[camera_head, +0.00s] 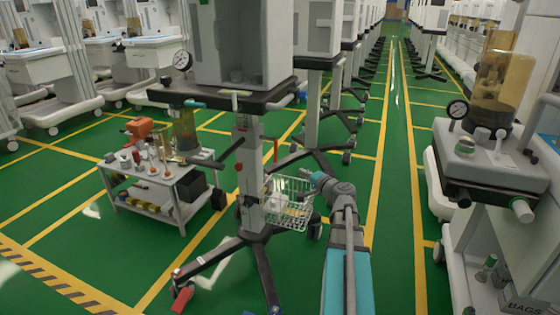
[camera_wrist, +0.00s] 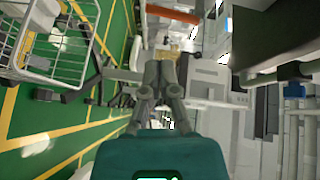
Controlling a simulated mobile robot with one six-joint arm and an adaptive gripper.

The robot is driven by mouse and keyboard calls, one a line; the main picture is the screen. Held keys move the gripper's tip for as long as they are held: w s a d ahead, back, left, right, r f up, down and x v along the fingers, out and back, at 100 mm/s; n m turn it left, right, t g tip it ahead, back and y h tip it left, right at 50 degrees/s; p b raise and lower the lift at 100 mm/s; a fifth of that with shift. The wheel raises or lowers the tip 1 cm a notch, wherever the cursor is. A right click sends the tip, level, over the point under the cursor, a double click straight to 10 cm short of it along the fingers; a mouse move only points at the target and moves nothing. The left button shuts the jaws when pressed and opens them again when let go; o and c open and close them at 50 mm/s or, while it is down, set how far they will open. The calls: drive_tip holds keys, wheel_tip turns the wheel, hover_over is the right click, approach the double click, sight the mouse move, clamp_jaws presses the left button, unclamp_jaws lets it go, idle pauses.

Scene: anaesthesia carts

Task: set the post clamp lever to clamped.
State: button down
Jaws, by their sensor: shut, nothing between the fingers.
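The cart's upright white post (camera_head: 248,180) stands left of my gripper in the head view. A red upright handle (camera_head: 276,150) stands just right of the post. I cannot tell which of these is the clamp lever, nor its setting. My gripper (camera_head: 306,172) is right of the post, beside the wire basket, and apart from the post. In the wrist view my gripper (camera_wrist: 161,68) has its fingers together and empty. The post's parts behind the fingers are partly hidden.
A wire basket (camera_head: 290,203) hangs low on the post; it also shows in the wrist view (camera_wrist: 48,45). The dark wheeled base (camera_head: 258,238) spreads below. A small trolley (camera_head: 178,190) with bottles stands left. Green aisle floor (camera_head: 398,200) is clear on the right.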

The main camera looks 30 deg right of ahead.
drive_tip(key=m, duration=0.3)
drive_tip(key=shift+w, duration=0.1)
idle(0.4)
drive_tip(key=w, duration=1.3)
drive_tip(key=shift+w+a+f+b, duration=0.25)
drive_tip(key=shift+w+f+b, duration=0.05)
drive_tip(key=shift+w+b, duration=0.15)
drive_tip(key=shift+s, duration=0.1)
drive_tip(key=shift+w+d, duration=0.35)
drive_tip(key=shift+w, duration=0.4)
